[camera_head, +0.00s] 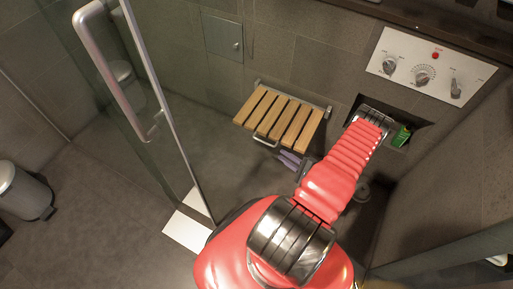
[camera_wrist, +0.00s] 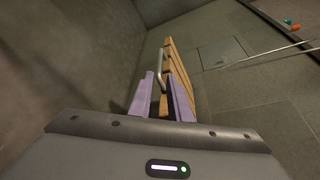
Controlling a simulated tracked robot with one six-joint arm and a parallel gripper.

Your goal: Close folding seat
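The folding seat (camera_head: 279,114) has light wooden slats and hangs on the tiled wall, folded down and open. A metal handle (camera_head: 264,141) loops from its front edge. In the wrist view the seat (camera_wrist: 181,70) is seen nearly edge-on, with the handle (camera_wrist: 161,66) on its left side. My gripper (camera_head: 288,158) has purple fingers, just below and right of the handle in the head view. In the wrist view my gripper (camera_wrist: 161,78) is open, its fingers apart. The handle appears in line with the gap between the fingertips; I cannot tell whether they touch it.
A glass door (camera_head: 150,90) with a long metal handle stands left of the seat. A control panel (camera_head: 428,68) with knobs is on the wall at right, above a niche holding a green item (camera_head: 401,137). A bin (camera_head: 25,192) stands far left. The floor below the seat looks clear.

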